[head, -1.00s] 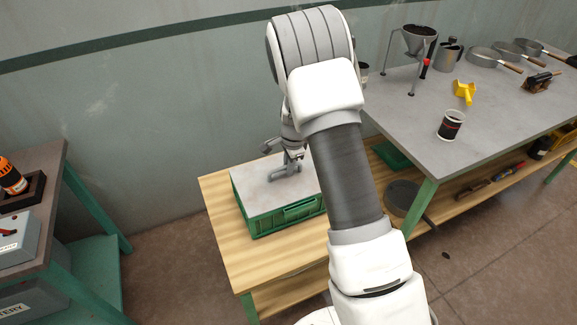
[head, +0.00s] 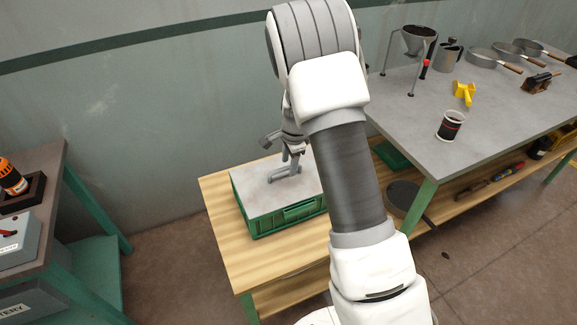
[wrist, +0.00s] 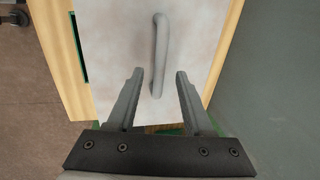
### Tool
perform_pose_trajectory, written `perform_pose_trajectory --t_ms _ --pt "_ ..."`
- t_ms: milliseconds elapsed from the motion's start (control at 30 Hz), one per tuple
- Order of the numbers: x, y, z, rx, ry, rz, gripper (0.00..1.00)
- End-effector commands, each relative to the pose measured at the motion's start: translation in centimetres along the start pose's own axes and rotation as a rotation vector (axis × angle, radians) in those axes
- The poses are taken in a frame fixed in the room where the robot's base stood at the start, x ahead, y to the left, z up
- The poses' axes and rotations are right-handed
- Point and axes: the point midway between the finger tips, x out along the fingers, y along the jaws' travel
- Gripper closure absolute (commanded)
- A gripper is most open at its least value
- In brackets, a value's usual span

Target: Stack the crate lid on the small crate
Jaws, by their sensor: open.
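The crate lid (head: 258,187) is a flat light-grey panel with a grey bar handle (head: 284,174). It lies flat on top of the small green crate (head: 284,219), which stands on a wooden bench. The lid (wrist: 118,48) fills much of the wrist view, with its handle (wrist: 160,42) upright in the middle. My gripper (wrist: 160,74) is open and empty, its fingers to either side of the handle's near end in that view. In the head view my gripper (head: 291,160) is just above the handle. My arm hides the crate's right end.
The wooden bench (head: 225,208) has bare room left of and in front of the crate. A wall (head: 150,120) stands close behind it. A grey-topped table (head: 400,110) at the right carries a funnel stand (head: 415,45), a cup (head: 450,126) and pans. Another workbench (head: 45,165) is at the left.

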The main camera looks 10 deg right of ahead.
Motion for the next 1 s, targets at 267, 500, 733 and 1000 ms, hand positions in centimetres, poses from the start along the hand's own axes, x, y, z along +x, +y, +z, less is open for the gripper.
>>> perform_pose_trajectory --t_ms 267,500,733,1000 --pt "-7.3 -0.2 0.0 0.0 0.0 -0.006 0.49" --pt "-12.3 -0.1 0.0 0.0 0.001 -0.006 0.49" --pt "-14.4 -0.1 0.0 0.0 0.0 -0.003 0.49" --pt "-16.0 0.3 0.2 -0.032 -0.007 -0.014 0.49"
